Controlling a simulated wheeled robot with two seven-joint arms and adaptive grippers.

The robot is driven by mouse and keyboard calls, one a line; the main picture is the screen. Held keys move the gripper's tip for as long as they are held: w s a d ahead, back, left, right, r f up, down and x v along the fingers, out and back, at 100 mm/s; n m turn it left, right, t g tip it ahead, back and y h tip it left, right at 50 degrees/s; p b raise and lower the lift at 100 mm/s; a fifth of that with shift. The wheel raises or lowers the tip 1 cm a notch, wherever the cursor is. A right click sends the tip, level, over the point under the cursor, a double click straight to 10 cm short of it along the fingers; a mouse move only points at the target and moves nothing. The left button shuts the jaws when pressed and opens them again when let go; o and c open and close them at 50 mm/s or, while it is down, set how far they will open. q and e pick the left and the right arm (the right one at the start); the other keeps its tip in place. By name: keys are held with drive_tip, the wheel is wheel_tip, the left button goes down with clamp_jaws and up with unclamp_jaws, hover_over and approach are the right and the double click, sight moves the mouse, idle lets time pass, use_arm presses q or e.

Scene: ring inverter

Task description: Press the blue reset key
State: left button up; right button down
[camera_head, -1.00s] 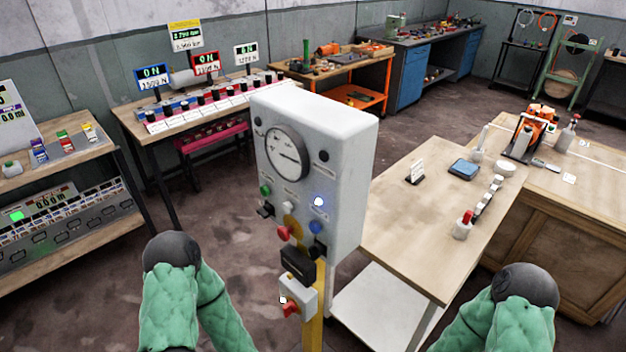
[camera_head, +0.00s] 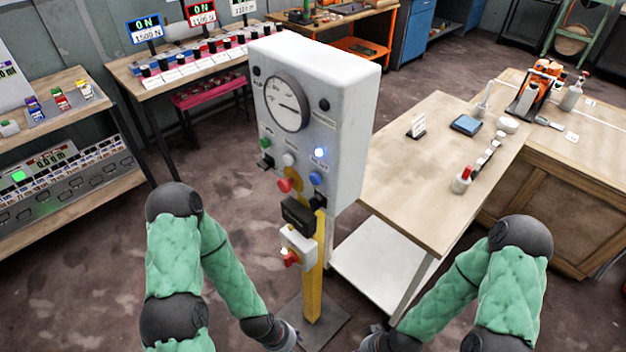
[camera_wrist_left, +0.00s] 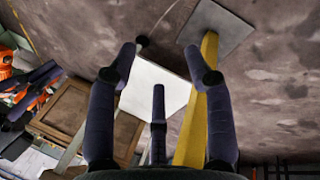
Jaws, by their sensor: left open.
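The blue key (camera_head: 316,179) is a small round button on the front of a grey-white control box (camera_head: 348,110), on its right side below a glowing blue lamp (camera_head: 320,153). The box stands on a yellow post (camera_head: 313,285). My left gripper (camera_head: 292,338) is low at the bottom edge, beside the post's foot and well below the key. In the left wrist view its fingers (camera_wrist_left: 160,62) are spread and empty, with the yellow post (camera_wrist_left: 197,115) behind them. My right gripper (camera_head: 373,341) is partly cut off at the bottom edge; its fingers cannot be made out.
A small red-knobbed switch box (camera_head: 298,246) is on the post. A wooden table (camera_head: 415,185) stands close on the right. Floor is open at left.

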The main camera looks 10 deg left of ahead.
use_arm(q)
clamp_jaws()
idle(1.1)
